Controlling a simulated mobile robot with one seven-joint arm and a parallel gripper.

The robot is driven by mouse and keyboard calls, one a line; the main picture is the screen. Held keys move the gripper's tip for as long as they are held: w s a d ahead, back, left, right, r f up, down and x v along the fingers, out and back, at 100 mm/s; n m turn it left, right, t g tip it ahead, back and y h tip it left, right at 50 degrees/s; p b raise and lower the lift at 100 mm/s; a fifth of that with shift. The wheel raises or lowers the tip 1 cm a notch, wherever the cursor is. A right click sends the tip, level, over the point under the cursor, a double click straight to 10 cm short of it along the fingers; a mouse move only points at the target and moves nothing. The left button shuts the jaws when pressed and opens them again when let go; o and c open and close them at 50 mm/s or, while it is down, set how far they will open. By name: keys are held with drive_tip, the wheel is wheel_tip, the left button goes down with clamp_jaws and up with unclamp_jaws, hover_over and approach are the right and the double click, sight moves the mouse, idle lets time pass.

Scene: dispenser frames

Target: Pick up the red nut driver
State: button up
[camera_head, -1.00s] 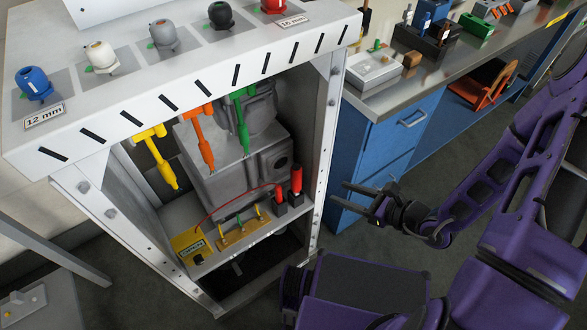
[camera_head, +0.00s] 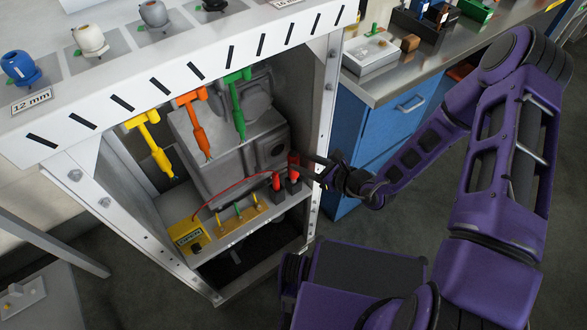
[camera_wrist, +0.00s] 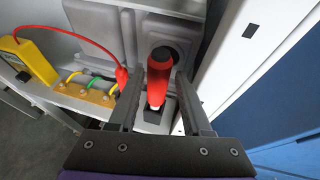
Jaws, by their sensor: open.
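The red nut driver (camera_head: 294,163) stands upright in a dark holder on the cabinet's lower shelf, at the right end. In the wrist view its thick red handle (camera_wrist: 160,72) rises between the two fingers, with a pale part and a dark base below. My gripper (camera_head: 312,170) is open and has come in from the right beside it. In the wrist view my gripper (camera_wrist: 157,88) has one finger on each side of the handle. I cannot tell whether either finger touches it.
A red probe (camera_wrist: 122,76) with a cord to the yellow meter (camera_head: 189,234) stands close at left. A white cabinet post (camera_head: 325,120) is close at right. Yellow, orange and green drivers (camera_head: 236,100) hang above. A grey machine housing (camera_head: 215,150) stands behind.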

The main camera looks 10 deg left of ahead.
sight(298, 160)
drive_tip(key=x, duration=0.4)
drive_tip(key=shift+a, duration=0.25)
drive_tip(key=shift+c, duration=0.3)
clamp_jaws()
idle(0.9)
